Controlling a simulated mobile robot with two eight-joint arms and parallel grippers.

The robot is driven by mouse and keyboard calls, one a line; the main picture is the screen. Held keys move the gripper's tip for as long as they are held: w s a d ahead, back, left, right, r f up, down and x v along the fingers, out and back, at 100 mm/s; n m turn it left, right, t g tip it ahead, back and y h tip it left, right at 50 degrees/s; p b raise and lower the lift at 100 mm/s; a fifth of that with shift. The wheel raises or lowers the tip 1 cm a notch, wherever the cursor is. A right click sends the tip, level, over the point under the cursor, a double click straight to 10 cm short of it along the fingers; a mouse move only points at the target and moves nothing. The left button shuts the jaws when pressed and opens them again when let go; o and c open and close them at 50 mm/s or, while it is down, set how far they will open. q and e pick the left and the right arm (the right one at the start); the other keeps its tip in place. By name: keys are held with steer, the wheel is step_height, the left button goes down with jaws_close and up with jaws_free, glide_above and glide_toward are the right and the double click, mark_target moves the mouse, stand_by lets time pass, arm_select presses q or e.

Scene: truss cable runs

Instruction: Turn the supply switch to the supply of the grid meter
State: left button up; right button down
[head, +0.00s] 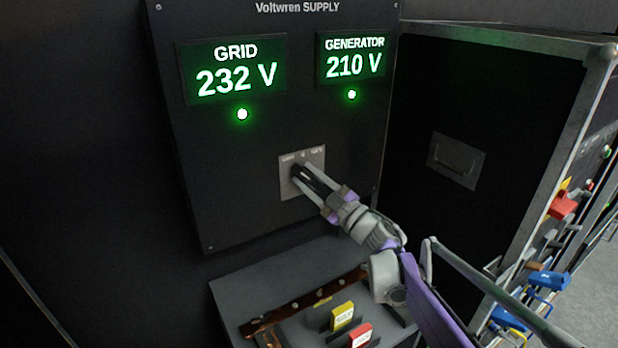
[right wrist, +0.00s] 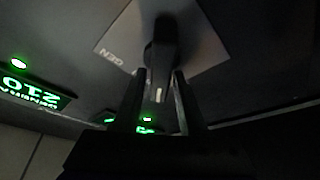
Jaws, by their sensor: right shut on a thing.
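The supply switch has a grey plate (head: 287,186) with small labels along its top edge, low on the black supply panel. Its black handle (right wrist: 163,48) shows in the right wrist view with a pale mark near its end; the plate there reads GEN upside down. My right gripper (head: 303,176) is at the plate, its fingers shut on the handle. The handle seems to lean toward the plate's upper left, but the fingers partly cover it. The grid meter (head: 236,82) reads 232 V and the generator meter (head: 353,66) reads 210 V. My left gripper is not in view.
Green lamps glow under the grid meter (head: 242,114) and generator meter (head: 351,95). A framed rack with coloured hardware stands at the right.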

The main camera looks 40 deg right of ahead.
steer(key=shift+f+n+g, duration=0.15)
steer(key=shift+n+g, duration=0.15)
steer(key=shift+n, duration=0.2)
steer(key=c, duration=0.7)
jaws_free()
steer(key=shift+c, duration=0.2)
steer(key=shift+o, duration=0.3)
steer(key=shift+w+d, duration=0.1)
steer(key=b+v, duration=0.1)
steer(key=v, duration=1)
steer(key=shift+w, duration=0.15)
